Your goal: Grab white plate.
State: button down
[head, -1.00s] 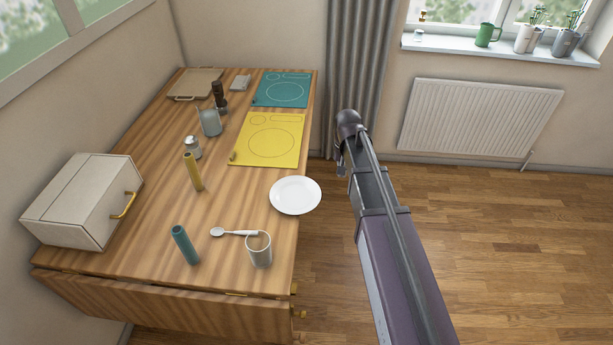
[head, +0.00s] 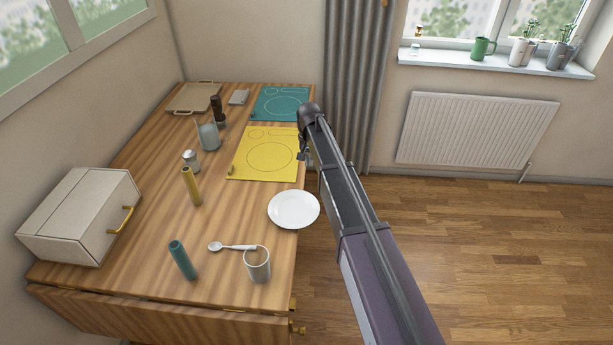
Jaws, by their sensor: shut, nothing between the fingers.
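The white plate (head: 293,210) lies flat near the right edge of the wooden table, in front of the yellow mat. My arm reaches in from the lower right, to the right of the plate. A small dark part of my gripper (head: 304,156) shows below the arm's far end, beside the yellow mat's right edge and beyond the plate. Most of the gripper is hidden by the arm. It is shut and empty, apart from the plate.

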jog(key=s+f+b, duration=0.4)
jog(key=f+b, duration=0.5)
jog(key=shift+a+f+b, duration=0.35)
jog(key=shift+f, duration=0.05)
dwell(0.6)
jog(key=shift+s+a, duration=0.1)
jog(key=shift+s, duration=0.75)
jog(key=shift+w, duration=0.1)
jog(key=w+r+p, duration=0.4)
jog(key=r+p, duration=0.6)
jog(key=shift+d, duration=0.3)
dwell(0.5)
